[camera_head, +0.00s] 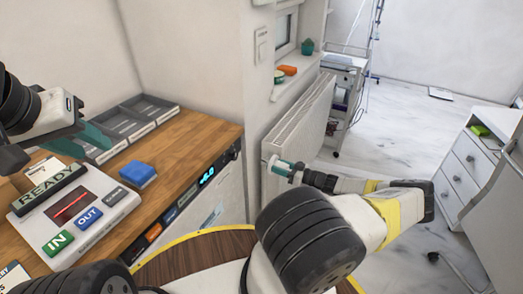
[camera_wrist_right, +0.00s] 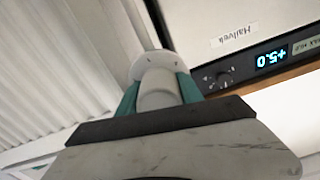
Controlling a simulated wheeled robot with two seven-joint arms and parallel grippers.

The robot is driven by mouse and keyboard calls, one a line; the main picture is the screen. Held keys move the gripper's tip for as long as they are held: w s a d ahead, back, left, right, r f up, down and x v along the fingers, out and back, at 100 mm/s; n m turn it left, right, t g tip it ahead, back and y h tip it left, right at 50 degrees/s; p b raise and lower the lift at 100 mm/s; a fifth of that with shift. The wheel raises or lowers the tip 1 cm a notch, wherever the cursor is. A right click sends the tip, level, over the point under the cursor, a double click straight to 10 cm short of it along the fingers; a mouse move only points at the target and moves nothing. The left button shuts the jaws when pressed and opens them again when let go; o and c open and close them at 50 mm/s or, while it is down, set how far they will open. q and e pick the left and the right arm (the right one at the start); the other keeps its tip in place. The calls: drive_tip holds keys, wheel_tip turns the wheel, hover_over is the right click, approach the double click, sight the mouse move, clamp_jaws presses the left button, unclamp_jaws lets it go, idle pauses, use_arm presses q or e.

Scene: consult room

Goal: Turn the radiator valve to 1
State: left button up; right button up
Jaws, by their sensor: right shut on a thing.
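The white radiator valve (camera_head: 267,161) is at the near lower end of the white ribbed radiator (camera_head: 300,122). My right gripper (camera_head: 286,168) is shut on the valve, with its teal fingers on either side of the knob. In the right wrist view the pale valve knob (camera_wrist_right: 157,82) lies between the two teal fingertips of the right gripper (camera_wrist_right: 158,95). Small dark marks show on the white collar behind the knob, but I cannot read a number. My left gripper (camera_head: 92,138) is over the wooden counter by the grey trays; I cannot tell its opening.
The counter (camera_head: 190,150) holds grey trays (camera_head: 125,125), a blue block (camera_head: 137,174) and a panel with IN and OUT buttons (camera_head: 75,220). A unit with a lit display (camera_wrist_right: 271,60) is close beside the valve. A windowsill (camera_head: 297,75) overhangs the radiator. A trolley (camera_head: 345,85) stands beyond.

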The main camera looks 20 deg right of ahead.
drive_tip(key=shift+f+n, duration=0.15)
drive_tip(key=shift+n, duration=0.75)
drive_tip(key=o, duration=1.4)
drive_tip(key=v, duration=0.8)
